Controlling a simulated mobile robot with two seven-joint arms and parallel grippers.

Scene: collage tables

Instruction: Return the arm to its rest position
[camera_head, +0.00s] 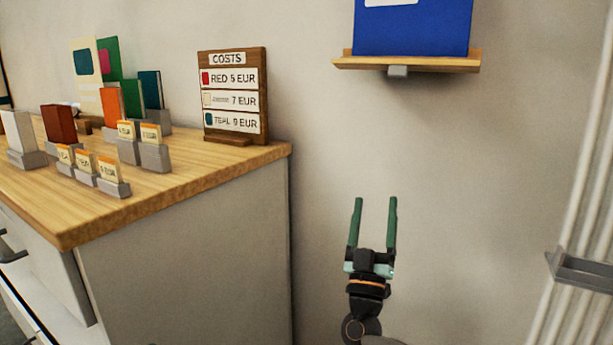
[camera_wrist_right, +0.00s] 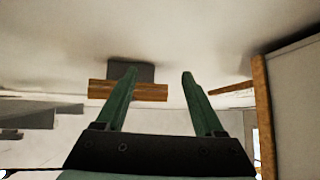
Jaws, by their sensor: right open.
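My right gripper (camera_head: 374,222) points upward in the head view, in front of the bare wall and to the right of the wooden-topped cabinet. Its two green fingers are apart with nothing between them. In the right wrist view the same gripper (camera_wrist_right: 158,88) shows its fingers spread and empty. My left gripper is in neither view.
The cabinet's wooden top (camera_head: 200,185) holds several books and cards in grey stands and a costs sign (camera_head: 233,97). A wall shelf (camera_head: 405,64) with a blue item (camera_head: 413,28) is above my gripper. A grey bracket (camera_head: 582,270) sits by white pipes at right.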

